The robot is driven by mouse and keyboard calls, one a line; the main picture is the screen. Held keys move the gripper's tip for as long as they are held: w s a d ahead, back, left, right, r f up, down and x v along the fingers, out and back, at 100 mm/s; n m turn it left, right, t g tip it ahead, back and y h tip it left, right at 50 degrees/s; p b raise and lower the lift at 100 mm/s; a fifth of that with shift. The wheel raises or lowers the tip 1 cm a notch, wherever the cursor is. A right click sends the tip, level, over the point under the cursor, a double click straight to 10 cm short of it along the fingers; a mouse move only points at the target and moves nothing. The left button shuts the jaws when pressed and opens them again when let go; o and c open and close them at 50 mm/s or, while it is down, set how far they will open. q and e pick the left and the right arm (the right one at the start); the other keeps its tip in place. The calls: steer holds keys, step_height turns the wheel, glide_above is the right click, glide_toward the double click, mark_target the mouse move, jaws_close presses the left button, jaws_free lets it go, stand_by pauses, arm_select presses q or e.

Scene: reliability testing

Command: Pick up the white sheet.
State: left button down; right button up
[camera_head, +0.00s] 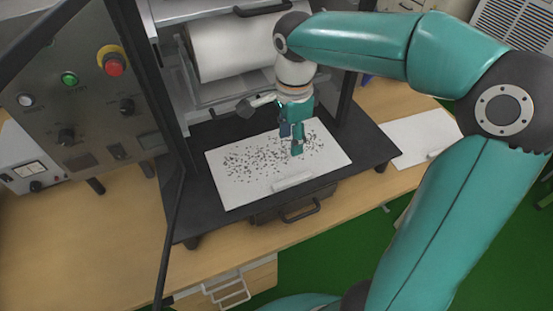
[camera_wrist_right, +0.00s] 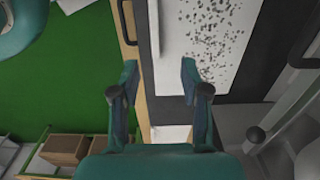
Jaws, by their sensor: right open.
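A white sheet (camera_head: 235,185) strewn with many dark specks lies flat on a black platform (camera_head: 365,150) in the head view. A short white bar (camera_head: 292,181) lies along its front part. My right gripper (camera_head: 297,150) hangs over the right part of this sheet. In the right wrist view the speckled sheet (camera_wrist_right: 208,50) lies beyond the fingertips, right of centre. The right gripper (camera_wrist_right: 160,78) is open there, with nothing between its fingers. A second, plain white sheet (camera_head: 418,135) lies on the wooden table to the right. My left gripper is not in view.
A white roller (camera_head: 225,48) sits in the machine behind the platform. A control panel (camera_head: 80,95) with a red button (camera_head: 114,64) stands at the left. A dark handle (camera_head: 302,210) juts from the platform's front. The wooden table (camera_head: 120,225) has free room at the front left.

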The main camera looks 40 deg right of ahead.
glide_above(292, 179)
steer(key=f, duration=0.8)
steer(key=shift+w+f, duration=0.3)
steer(key=shift+s+f, duration=0.2)
steer(key=shift+f, duration=2.45)
jaws_close()
